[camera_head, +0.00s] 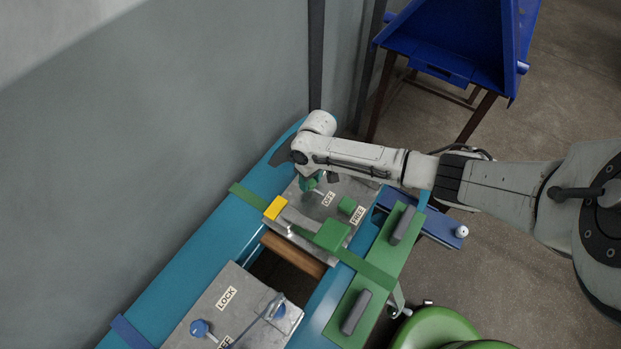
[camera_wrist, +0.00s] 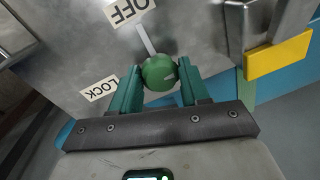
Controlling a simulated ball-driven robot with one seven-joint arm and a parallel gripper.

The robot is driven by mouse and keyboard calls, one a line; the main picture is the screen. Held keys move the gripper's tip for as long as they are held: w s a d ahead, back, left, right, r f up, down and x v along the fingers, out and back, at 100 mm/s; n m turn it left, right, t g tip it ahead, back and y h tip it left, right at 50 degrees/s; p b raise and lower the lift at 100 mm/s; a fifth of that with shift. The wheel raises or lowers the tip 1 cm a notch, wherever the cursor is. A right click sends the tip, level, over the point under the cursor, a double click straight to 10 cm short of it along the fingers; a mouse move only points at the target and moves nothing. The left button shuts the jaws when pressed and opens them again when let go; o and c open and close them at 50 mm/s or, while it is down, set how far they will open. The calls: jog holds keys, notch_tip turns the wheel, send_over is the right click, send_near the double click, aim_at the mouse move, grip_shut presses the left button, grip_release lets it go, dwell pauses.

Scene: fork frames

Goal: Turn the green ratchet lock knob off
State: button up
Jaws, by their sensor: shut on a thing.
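The green ratchet lock knob (camera_wrist: 159,72) is a round knob on a grey metal plate (camera_wrist: 205,45) in the wrist view. My gripper (camera_wrist: 158,82) has its two green fingers on either side of the knob, shut on it. The LOCK label (camera_wrist: 99,88) is to the left of the knob. In the head view my gripper (camera_head: 312,183) is over the far end of the plate, and my arm hides most of the knob.
A yellow block (camera_head: 275,207) and green blocks (camera_head: 332,235) sit on the plate close to my gripper. A second plate with a LOCK label (camera_head: 226,298) and a blue knob (camera_head: 200,328) is nearer. A grey wall (camera_head: 150,130) stands at left.

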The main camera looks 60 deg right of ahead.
dwell(0.3)
jog(key=o, duration=1.1)
jog(key=shift+c, duration=0.2)
notch_tip(320, 180, up, 11)
jog(key=d, duration=0.1)
jog(key=shift+d, duration=0.15)
jog(key=shift+s+f, duration=0.1)
